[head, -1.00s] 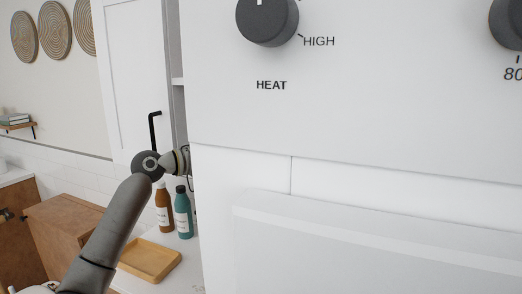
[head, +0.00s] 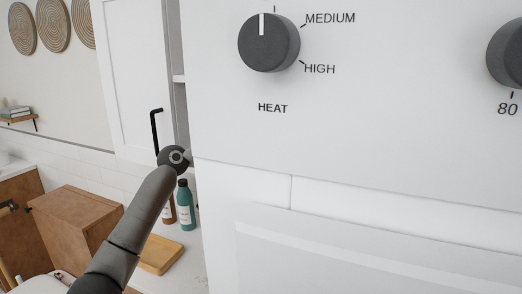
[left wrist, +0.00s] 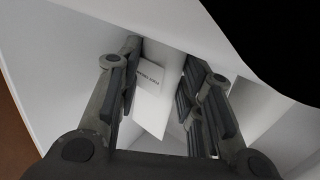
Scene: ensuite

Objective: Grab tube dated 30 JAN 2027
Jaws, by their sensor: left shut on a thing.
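My left gripper (left wrist: 162,62) shows in the left wrist view, its two dark fingers on either side of a pale thing (left wrist: 151,102) with small dark print near its upper end. It is shut on this thing, which looks like a white tube or packet. My right gripper is not in view.
A white panel (head: 370,130) with a HEAT dial (head: 268,43) fills the right of the head view. A teal bottle (head: 185,206) and a brown bottle (head: 169,210) stand by a wooden tray (head: 160,254). A cabinet door (head: 132,75) with a black handle is behind.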

